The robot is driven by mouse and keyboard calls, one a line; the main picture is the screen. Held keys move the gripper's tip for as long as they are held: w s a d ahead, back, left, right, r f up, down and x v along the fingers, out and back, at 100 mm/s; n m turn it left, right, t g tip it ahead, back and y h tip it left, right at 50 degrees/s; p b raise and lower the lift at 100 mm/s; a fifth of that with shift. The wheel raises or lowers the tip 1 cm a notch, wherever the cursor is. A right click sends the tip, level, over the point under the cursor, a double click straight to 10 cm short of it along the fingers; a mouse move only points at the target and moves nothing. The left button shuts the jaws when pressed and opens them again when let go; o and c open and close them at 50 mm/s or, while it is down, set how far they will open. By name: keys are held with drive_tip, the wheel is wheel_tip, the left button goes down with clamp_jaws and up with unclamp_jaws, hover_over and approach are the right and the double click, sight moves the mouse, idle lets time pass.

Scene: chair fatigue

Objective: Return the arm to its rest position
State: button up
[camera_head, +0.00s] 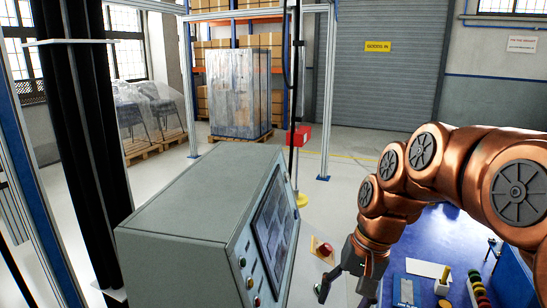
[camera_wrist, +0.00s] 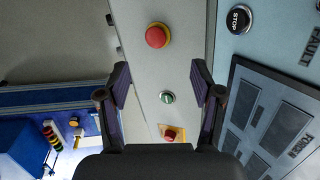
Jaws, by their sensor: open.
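My gripper (camera_head: 347,288) hangs at the lower centre of the head view, at the end of my copper arm, to the right of the grey console (camera_head: 185,200). In the wrist view my gripper (camera_wrist: 161,78) is open, with two dark fingers apart and nothing held between them. Beyond the fingers is a pale panel strip (camera_wrist: 182,80) with a red mushroom button (camera_wrist: 158,35), a small round green-and-white control (camera_wrist: 167,97) and another red button (camera_wrist: 171,134) lower down. I cannot tell the exact gap between the fingers and the panel.
A blue work surface (camera_head: 432,240) with small items lies under my arm at the right. A red button on a yellow base (camera_head: 321,248) is near the gripper. A wrapped pallet load (camera_head: 238,92) and a roller door (camera_head: 385,70) stand behind. Open floor lies between.

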drive_tip(key=s+d+f+n+h+p, duration=0.1)
drive_tip(key=s+d+f, duration=0.1)
drive_tip(key=s, duration=0.8)
drive_tip(key=s+d+f+n+g+h+p, duration=0.1)
drive_tip(key=s+d+f+n+h, duration=0.1)
drive_tip(key=s, duration=0.9)
drive_tip(key=shift+d+f+p, duration=0.3)
drive_tip(key=shift+d+f, duration=0.2)
drive_tip(key=shift+f, duration=0.2)
